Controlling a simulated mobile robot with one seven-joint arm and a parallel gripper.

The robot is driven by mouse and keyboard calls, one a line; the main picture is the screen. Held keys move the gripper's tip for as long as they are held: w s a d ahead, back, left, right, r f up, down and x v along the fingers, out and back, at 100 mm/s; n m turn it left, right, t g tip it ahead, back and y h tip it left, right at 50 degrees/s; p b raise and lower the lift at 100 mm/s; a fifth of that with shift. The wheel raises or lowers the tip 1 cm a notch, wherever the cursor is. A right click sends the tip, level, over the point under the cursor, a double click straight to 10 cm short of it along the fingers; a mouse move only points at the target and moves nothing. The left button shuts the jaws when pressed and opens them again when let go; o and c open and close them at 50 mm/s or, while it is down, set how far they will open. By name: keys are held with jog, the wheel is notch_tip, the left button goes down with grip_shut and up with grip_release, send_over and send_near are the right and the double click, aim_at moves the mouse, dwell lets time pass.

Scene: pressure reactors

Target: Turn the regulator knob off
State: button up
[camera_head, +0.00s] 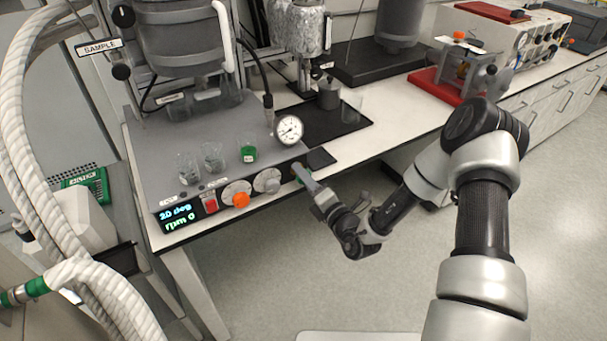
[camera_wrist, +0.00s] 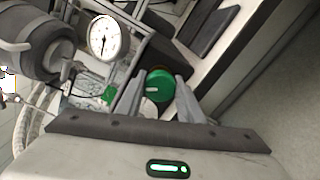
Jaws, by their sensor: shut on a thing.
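A round green knob (camera_wrist: 160,86) with a pale pointer mark sits between the fingers of my gripper (camera_wrist: 158,98) in the wrist view. The gripper is shut on it. In the head view my gripper (camera_head: 299,172) reaches the right end of the reactor's front panel, and the fingers hide most of the knob. A white round pressure gauge (camera_head: 289,129) stands just above and behind; it also shows in the wrist view (camera_wrist: 104,37). I cannot read a label on the green knob.
The front panel also holds an orange knob (camera_head: 240,199), a grey knob (camera_head: 267,181), a red switch (camera_head: 211,206) and a lit display (camera_head: 178,219). Glass beakers (camera_head: 212,157) stand on the unit. A red-based device (camera_head: 450,85) is at the right. The floor in front is clear.

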jog(key=n+p, duration=0.1)
jog(key=n, duration=0.5)
jog(key=shift+n, duration=0.3)
jog(key=n, duration=0.5)
jog(key=shift+p, duration=0.35)
jog(key=o, duration=1.1)
jog(key=shift+c, duration=0.2)
jog(key=shift+s+d, duration=0.1)
jog(key=v, duration=1.7)
jog(key=shift+d, duration=0.1)
